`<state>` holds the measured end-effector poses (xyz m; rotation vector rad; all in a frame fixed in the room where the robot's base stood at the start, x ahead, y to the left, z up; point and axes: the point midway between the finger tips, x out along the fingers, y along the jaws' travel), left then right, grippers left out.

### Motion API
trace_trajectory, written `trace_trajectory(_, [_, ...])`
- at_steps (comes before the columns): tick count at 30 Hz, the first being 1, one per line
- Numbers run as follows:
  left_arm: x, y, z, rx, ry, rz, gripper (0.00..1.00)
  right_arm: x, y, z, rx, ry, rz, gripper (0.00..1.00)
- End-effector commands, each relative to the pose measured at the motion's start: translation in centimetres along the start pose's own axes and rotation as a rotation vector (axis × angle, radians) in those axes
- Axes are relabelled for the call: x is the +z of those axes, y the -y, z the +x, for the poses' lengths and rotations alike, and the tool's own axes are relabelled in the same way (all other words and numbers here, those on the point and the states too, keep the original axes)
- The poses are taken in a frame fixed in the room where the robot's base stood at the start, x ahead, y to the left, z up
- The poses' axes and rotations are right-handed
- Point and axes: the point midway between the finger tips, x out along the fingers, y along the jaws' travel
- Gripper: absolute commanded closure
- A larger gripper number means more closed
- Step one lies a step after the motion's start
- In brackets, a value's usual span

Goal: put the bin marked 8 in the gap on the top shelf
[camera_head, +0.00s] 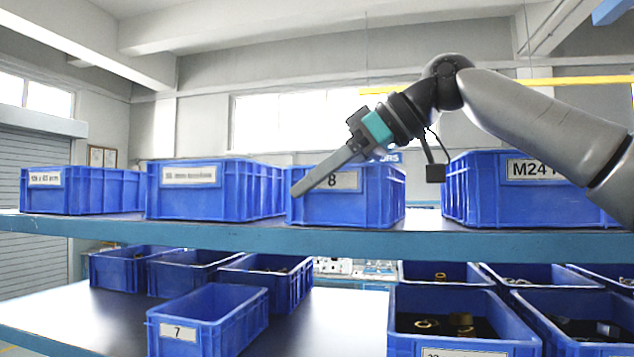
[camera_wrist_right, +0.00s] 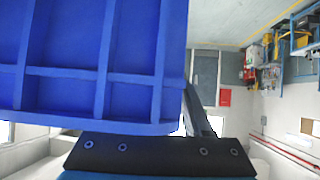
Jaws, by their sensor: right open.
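The blue bin marked 8 (camera_head: 345,208) stands upright on the top shelf (camera_head: 250,237), between a blue bin on its left and the M24 bin on its right. My right gripper (camera_head: 302,187) is open at this bin. One long grey finger slants down across its front and partly covers the label; the other finger is hidden. In the right wrist view a ribbed blue bin wall (camera_wrist_right: 90,60) fills the upper left, close to the gripper, with one dark finger (camera_wrist_right: 197,112) beside it. I cannot tell whether the fingers touch it. My left gripper is not in view.
A blue bin (camera_head: 215,195) stands close on the left, another (camera_head: 80,192) farther left. The M24 bin (camera_head: 480,195) is on the right, with a strip of bare shelf before it. Below are several bins, including the empty bin marked 7 (camera_head: 225,325).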

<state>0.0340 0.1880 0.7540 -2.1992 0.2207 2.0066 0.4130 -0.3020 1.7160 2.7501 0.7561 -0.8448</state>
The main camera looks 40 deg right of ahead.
Motion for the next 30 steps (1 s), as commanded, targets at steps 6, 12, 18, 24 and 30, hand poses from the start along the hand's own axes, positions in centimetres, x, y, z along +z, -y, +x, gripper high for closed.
trace_trajectory(6, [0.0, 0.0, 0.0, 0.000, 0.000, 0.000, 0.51, 0.0, 0.0, -0.7, -0.001, 0.000, 0.003, 0.50])
trace_trajectory(12, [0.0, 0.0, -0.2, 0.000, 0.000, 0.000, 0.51, -0.1, -0.1, -4.4, 0.001, -0.006, 0.003, 0.50])
trace_trajectory(18, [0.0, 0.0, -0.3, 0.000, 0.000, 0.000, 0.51, -0.1, -0.1, -9.4, 0.003, -0.004, 0.001, 0.50])
trace_trajectory(24, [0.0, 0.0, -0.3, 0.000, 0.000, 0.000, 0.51, -0.1, 0.0, -13.2, 0.001, -0.003, 0.001, 0.50])
trace_trajectory(30, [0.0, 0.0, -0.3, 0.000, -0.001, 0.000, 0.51, 0.0, 0.0, -14.8, 0.000, 0.000, 0.000, 0.50])
